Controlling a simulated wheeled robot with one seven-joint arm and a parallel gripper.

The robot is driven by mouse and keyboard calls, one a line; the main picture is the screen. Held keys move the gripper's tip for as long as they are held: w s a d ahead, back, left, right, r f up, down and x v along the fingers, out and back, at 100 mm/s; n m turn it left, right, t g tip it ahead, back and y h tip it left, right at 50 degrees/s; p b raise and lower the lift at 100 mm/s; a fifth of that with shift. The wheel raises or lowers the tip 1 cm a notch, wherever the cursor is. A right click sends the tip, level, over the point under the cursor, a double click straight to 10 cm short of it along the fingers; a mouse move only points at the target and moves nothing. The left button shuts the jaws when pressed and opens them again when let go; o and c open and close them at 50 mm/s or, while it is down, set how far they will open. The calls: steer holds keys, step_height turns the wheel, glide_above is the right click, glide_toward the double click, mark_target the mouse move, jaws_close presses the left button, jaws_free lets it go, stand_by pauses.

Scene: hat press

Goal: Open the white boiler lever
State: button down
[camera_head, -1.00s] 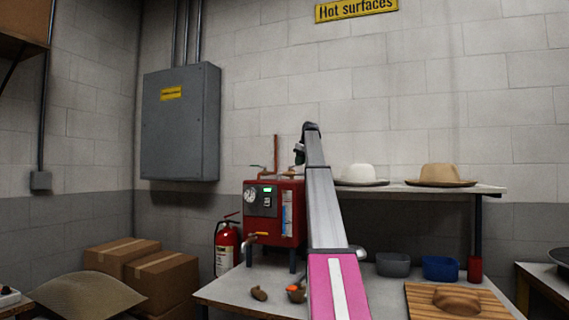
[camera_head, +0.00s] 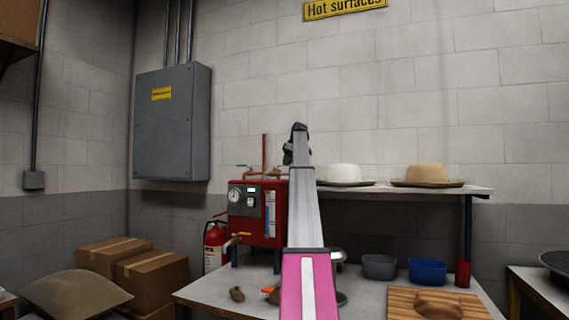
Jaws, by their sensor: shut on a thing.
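The red boiler (camera_head: 258,212) stands on the white table, with a gauge, a small lit display and a tall copper pipe. A small handle (camera_head: 246,168) sits on its top left, and another handle (camera_head: 281,170) on its top right, partly behind my arm. No white lever shows clearly. My gripper (camera_head: 289,157) hangs from the far end of my arm, just above the boiler's top right corner in the picture. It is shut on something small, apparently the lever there. Its fingertips and the contact are mostly hidden by my arm and too small to make out.
The white table (camera_head: 205,292) holds a grey bin (camera_head: 379,267), a blue bin (camera_head: 428,271) and a wooden board (camera_head: 440,305). A shelf (camera_head: 470,190) with two hats runs right of my arm. A fire extinguisher (camera_head: 215,247) and cardboard boxes (camera_head: 152,278) stand left.

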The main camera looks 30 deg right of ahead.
steer(key=c, duration=1)
jaws_free()
steer(key=shift+c, duration=0.2)
steer(key=shift+r, duration=0.15)
steer(key=v, duration=1)
steer(key=shift+r, duration=0.2)
steer(key=shift+s+d, duration=0.1)
